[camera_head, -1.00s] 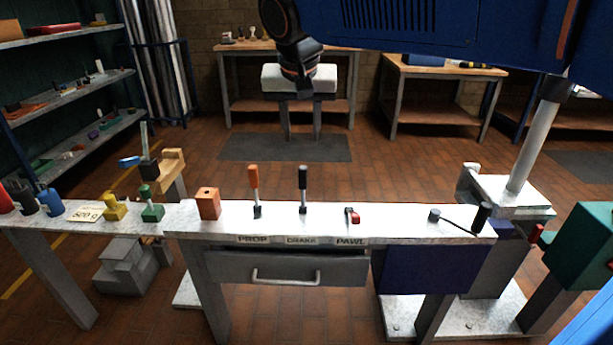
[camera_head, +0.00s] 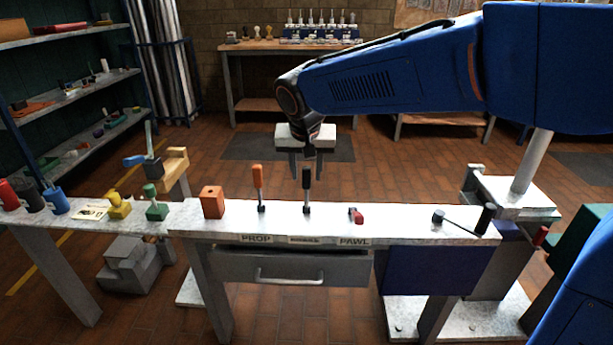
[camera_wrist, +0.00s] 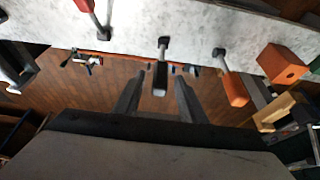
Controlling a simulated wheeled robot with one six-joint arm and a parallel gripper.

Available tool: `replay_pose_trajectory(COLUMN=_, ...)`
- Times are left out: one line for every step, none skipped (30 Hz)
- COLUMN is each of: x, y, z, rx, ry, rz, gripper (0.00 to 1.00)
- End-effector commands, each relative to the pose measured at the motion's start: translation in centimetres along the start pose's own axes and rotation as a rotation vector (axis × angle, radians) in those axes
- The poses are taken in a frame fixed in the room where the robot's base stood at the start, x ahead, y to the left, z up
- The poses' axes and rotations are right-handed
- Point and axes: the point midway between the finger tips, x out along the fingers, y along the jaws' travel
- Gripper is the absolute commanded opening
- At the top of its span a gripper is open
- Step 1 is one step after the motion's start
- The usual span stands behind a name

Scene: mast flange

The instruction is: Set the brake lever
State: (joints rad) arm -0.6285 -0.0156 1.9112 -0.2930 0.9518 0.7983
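The brake lever (camera_head: 306,190), with a black handle on a grey stem, stands upright on the bench at the middle label. Its label is hard to read now. My gripper (camera_head: 306,176) points down at the lever, its fingers apart on either side of the handle's upper part in the picture. In the wrist view, the black-handled lever (camera_wrist: 160,72) shows in the gap between the two open fingers (camera_wrist: 157,82). The gripper is not closed on it. Whether the fingers reach around the handle or stay short of it, I cannot tell.
An orange-handled lever (camera_head: 258,186) at PROP stands left of the brake lever. A low red-tipped lever (camera_head: 356,215) at PAWL is at right. An orange block (camera_head: 213,202) stands farther left. A black-knobbed rod (camera_head: 486,218) is at the bench's right end.

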Motion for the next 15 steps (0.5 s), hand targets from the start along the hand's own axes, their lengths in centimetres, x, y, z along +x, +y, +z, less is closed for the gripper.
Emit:
replay_pose_trajectory(x=0.7, y=0.0, z=0.0, rx=0.0, ry=-0.001, rz=0.001, gripper=0.38)
replay_pose_trajectory(x=1.0, y=0.0, z=0.0, rx=0.0, ry=0.0, rz=0.0, gripper=0.38)
replay_pose_trajectory(x=1.4, y=0.0, z=0.0, rx=0.0, ry=-0.001, rz=0.001, gripper=0.38)
replay_pose_trajectory(x=1.6, y=0.0, z=0.0, rx=0.0, ry=-0.001, rz=0.001, gripper=0.38)
replay_pose_trajectory(x=1.8, y=0.0, z=0.0, rx=0.0, ry=-0.001, rz=0.001, gripper=0.38)
replay_pose_trajectory(x=2.0, y=0.0, z=0.0, rx=0.0, ry=0.0, rz=0.0, gripper=0.38)
replay_pose_trajectory(x=2.2, y=0.0, z=0.0, rx=0.0, ry=0.0, rz=0.0, gripper=0.38)
replay_pose_trajectory(x=2.3, y=0.0, z=0.0, rx=0.0, ry=0.0, rz=0.0, gripper=0.38)
replay_pose_trajectory(x=2.4, y=0.0, z=0.0, rx=0.0, ry=0.0, rz=0.0, gripper=0.38)
replay_pose_trajectory(x=2.4, y=0.0, z=0.0, rx=0.0, ry=0.001, rz=-0.001, gripper=0.38)
replay_pose_trajectory(x=2.4, y=0.0, z=0.0, rx=0.0, ry=0.001, rz=-0.001, gripper=0.38)
replay_pose_trajectory(x=2.4, y=0.0, z=0.0, rx=0.0, ry=0.001, rz=-0.001, gripper=0.38)
replay_pose_trajectory(x=2.4, y=0.0, z=0.0, rx=0.0, ry=0.001, rz=-0.001, gripper=0.38)
replay_pose_trajectory(x=2.4, y=0.0, z=0.0, rx=0.0, ry=0.001, rz=-0.001, gripper=0.38)
replay_pose_trajectory(x=2.4, y=0.0, z=0.0, rx=0.0, ry=0.001, rz=-0.001, gripper=0.38)
